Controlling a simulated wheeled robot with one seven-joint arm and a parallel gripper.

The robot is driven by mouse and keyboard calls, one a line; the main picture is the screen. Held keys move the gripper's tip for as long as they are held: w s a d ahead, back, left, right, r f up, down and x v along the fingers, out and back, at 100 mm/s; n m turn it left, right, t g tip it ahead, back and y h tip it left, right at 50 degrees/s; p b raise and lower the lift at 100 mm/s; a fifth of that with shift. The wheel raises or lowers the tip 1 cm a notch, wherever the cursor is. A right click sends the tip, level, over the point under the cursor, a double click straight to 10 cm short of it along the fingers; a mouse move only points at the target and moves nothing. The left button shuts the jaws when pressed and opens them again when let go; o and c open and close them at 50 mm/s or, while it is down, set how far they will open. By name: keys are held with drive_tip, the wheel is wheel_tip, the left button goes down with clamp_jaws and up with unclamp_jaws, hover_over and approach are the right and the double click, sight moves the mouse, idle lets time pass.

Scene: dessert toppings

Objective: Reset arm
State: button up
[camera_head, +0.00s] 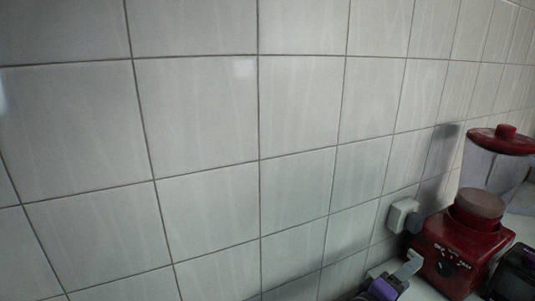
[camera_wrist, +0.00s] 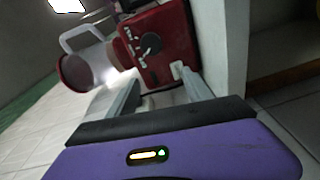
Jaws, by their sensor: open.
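My gripper (camera_wrist: 158,82) shows in the wrist view with its purple body across the bottom and two pale grey fingers reaching upward, spread apart. It appears empty. Part of my gripper (camera_head: 408,268) also shows at the lower right of the head view, just left of the blender. The red blender base (camera_wrist: 165,40) with a dark dial lies beyond the fingers in the wrist view, tilted in the picture. The same blender base (camera_head: 458,252) stands at the lower right of the head view. I cannot tell the exact gap between gripper and blender.
A tiled wall (camera_head: 200,110) fills most of the head view. A white socket box (camera_head: 402,214) is on the wall beside the blender. The blender's clear jar (camera_head: 487,172) has a red lid (camera_head: 505,138). A pale upright panel (camera_wrist: 234,50) stands right of the fingers in the wrist view.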

drive_tip(key=s+a+f+n+t+y, duration=0.1)
drive_tip(key=s+a+f+t+y, duration=0.3)
drive_tip(key=a+y, duration=0.3)
drive_tip(key=s+a+f+n+t+y, duration=0.1)
drive_tip(key=s+a+f+t+y, duration=0.25)
drive_tip(key=a+y, duration=0.35)
drive_tip(key=s+a+r+m+y, duration=0.1)
drive_tip(key=s+r+m, duration=0.1)
drive_tip(key=s, duration=1.4)
drive_tip(key=s+a+r+m, duration=0.1)
drive_tip(key=s+m, duration=0.3)
drive_tip(key=s, duration=1.2)
drive_tip(key=shift+s+r+g+y, duration=0.3)
drive_tip(key=shift+r+g+y, duration=0.1)
drive_tip(key=shift+r, duration=0.2)
